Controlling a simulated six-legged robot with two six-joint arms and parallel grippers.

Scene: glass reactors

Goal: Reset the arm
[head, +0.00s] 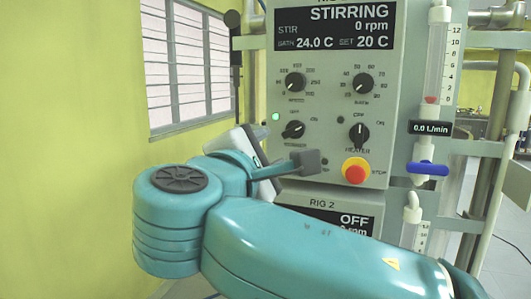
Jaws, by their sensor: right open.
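My right arm, teal, comes in from the lower right and bends back at a large round joint on the left. My right gripper (292,166) is at its end, in front of the lower part of the grey control panel (330,112). It is open, with a dark square fingertip pad showing just left of the red stop button (355,171). I see nothing between the fingers. I cannot tell whether the pad touches the panel. My left gripper is not in view.
The panel's display (335,27) reads STIRRING, 0 rpm. Several black knobs sit below it, including the heater knob (359,133). A flowmeter with a blue valve handle (427,168) is at right. My arm partly covers the RIG 2 panel (322,206). A yellow wall and window (187,65) are left.

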